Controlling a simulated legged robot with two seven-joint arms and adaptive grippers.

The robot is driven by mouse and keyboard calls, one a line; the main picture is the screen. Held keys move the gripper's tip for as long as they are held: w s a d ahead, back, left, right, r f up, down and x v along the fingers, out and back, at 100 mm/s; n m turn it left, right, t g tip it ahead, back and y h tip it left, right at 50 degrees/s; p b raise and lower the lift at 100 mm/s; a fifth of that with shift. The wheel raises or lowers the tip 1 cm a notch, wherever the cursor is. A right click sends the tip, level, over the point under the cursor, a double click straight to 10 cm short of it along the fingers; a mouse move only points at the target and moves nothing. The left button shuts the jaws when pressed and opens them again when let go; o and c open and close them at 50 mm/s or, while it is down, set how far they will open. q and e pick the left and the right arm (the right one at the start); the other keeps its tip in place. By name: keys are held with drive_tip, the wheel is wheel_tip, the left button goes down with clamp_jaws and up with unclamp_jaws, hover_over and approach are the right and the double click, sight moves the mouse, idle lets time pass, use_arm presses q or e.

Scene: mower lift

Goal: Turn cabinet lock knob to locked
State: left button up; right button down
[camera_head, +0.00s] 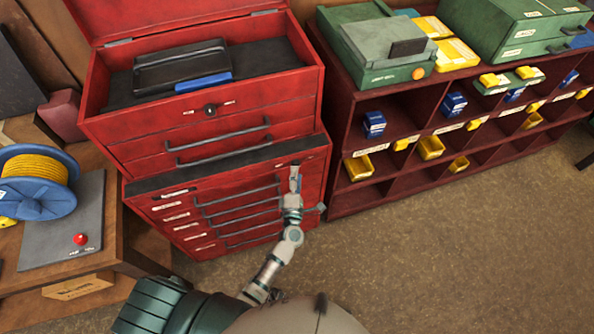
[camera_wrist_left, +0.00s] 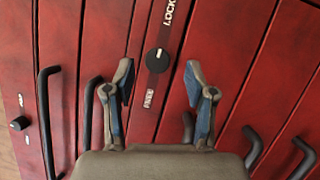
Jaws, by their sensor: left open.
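The black lock knob (camera_wrist_left: 158,60) is on a red panel strip of the cabinet (camera_head: 185,215) in the left wrist view. A short white mark shows on its upper half. A LOCK label (camera_wrist_left: 169,12) is above it in that view and a FREE label (camera_wrist_left: 149,98) below it. My left gripper (camera_wrist_left: 160,75) is open, its two fingers apart on either side of the knob's line, with nothing between them. In the head view my left gripper (camera_head: 295,180) is in front of the cabinet's upper right front and hides this knob. My right gripper does not show.
A red toolbox (camera_head: 150,137) with its lid open stands on the cabinet and has its own knob (camera_head: 210,110). Cabinet drawer handles (camera_wrist_left: 91,110) are close to my fingers. A red shelf (camera_head: 342,140) stands at the right. The floor (camera_head: 430,250) in front is clear.

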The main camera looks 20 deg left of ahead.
use_arm(q)
drive_tip(key=v, duration=0.9)
drive_tip(key=shift+s, duration=0.3)
drive_tip(key=shift+d, duration=0.15)
drive_tip(key=s+d+f+m+g+h, duration=0.1)
drive_tip(key=s+f+m+g+h, duration=0.25)
drive_tip(key=f, duration=0.65)
drive_tip(key=s+f+m+g+h, duration=0.1)
drive_tip(key=s+f+m+g, duration=0.1)
drive_tip(key=s+f+m, duration=0.6)
drive_tip(key=s+d+f+m+g+h, duration=0.1)
drive_tip(key=f+m+g+h, duration=0.3)
drive_tip(key=f, duration=0.9)
drive_tip(key=s+a+f+m+g+y, duration=0.1)
drive_tip(key=s+a+f+m+g, duration=0.1)
drive_tip(key=s, duration=0.6)
drive_tip(key=s+a+f+m+g+y, duration=0.2)
drive_tip(key=s+a+f+m+g, duration=0.1)
drive_tip(key=s+a+f, duration=0.3)
drive_tip(key=s+a+f+m+g+y, duration=0.1)
drive_tip(key=s+a+f+m+g, duration=0.2)
drive_tip(key=s+f, duration=0.4)
drive_tip(key=s+a+m, duration=0.1)
drive_tip(key=s, duration=0.4)
drive_tip(key=shift+f, duration=0.2)
drive_tip(key=shift+s+g+y, duration=0.15)
drive_tip(key=shift+g+y, duration=0.1)
